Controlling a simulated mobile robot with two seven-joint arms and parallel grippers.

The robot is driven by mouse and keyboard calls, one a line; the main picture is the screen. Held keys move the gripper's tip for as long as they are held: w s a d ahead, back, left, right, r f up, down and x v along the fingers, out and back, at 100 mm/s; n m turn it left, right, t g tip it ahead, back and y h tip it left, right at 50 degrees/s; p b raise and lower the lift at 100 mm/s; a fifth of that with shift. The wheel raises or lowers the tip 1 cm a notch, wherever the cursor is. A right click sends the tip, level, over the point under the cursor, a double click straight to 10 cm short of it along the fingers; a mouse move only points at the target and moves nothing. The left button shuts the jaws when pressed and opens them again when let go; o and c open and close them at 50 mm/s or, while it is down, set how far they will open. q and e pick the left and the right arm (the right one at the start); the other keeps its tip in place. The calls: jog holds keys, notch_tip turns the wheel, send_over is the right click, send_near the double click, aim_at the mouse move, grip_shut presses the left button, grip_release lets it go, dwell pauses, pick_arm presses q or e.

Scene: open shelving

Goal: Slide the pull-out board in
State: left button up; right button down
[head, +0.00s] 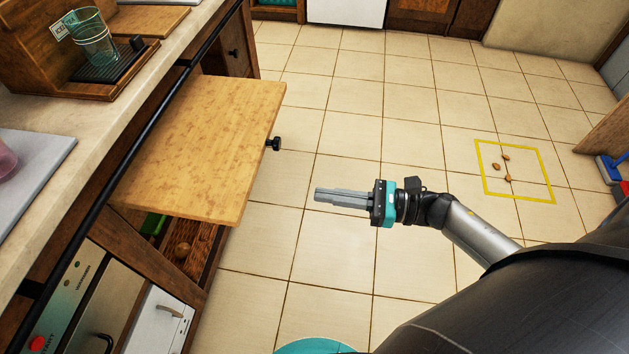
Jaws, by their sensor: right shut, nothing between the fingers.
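The pull-out board (215,150) is a light wooden panel sticking out from the counter front at the left, over the floor. A black knob (273,143) sits on its outer edge. My right gripper (318,195) is shut and empty. In the picture it is to the right of the board and a little below the knob, apart from both, with its fingers pointing left. The inner end of the board is hidden under the counter. My left gripper is not in view.
The counter (50,110) with a black rail runs along the left. Below the board is an open drawer or basket (203,250) with items inside. A yellow square (515,190) with several small brown objects marks the tiled floor.

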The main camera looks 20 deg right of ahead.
aim_at(252, 184)
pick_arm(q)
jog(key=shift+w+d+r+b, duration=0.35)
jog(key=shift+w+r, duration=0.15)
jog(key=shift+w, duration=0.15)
pick_arm(e)
jog(key=x, duration=1.2)
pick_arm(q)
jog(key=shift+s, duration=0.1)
